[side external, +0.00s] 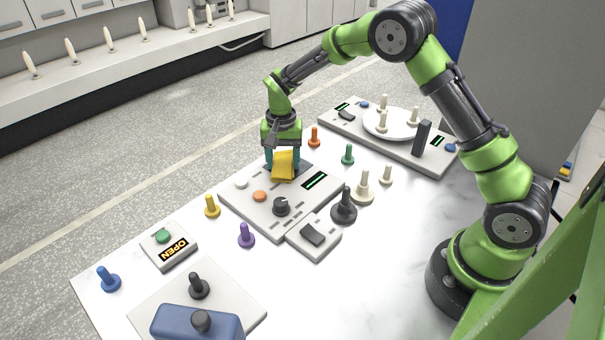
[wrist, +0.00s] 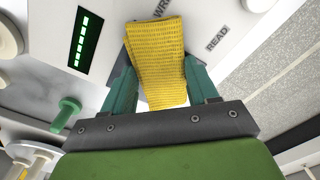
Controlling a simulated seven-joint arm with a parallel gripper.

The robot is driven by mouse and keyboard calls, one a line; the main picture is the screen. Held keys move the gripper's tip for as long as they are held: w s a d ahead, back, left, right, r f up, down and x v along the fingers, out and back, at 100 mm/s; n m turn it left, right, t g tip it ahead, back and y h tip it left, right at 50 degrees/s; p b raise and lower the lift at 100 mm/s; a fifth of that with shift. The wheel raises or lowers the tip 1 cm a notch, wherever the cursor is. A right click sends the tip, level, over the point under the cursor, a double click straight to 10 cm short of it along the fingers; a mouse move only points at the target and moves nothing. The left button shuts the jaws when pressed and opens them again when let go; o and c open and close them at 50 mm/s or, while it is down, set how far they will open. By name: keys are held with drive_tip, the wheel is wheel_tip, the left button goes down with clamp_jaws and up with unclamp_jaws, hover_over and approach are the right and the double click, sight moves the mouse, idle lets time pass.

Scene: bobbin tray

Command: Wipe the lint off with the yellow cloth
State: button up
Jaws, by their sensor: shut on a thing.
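The yellow cloth (side external: 283,165) is held between the teal fingers of my gripper (side external: 282,158), over the far part of the grey control panel (side external: 262,213). In the wrist view the cloth (wrist: 157,62) fills the space between the two fingers of my gripper (wrist: 160,85), and its far end lies close to the panel face between printed words, one reading READ. I cannot tell whether the cloth touches the panel. No lint is distinguishable in either view; the cloth and gripper hide part of the panel.
The panel has an orange button (side external: 259,196), a black knob (side external: 281,206) and a green-lit display (side external: 315,181). Coloured bobbins stand around it, including yellow (side external: 212,207), purple (side external: 246,236) and green (side external: 347,154). A second panel with a white plate (side external: 392,126) lies behind right. The front right table is clear.

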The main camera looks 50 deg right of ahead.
drive_tip(key=shift+a, duration=1.25)
drive_tip(key=shift+d+r, duration=0.15)
drive_tip(key=shift+r, duration=3.95)
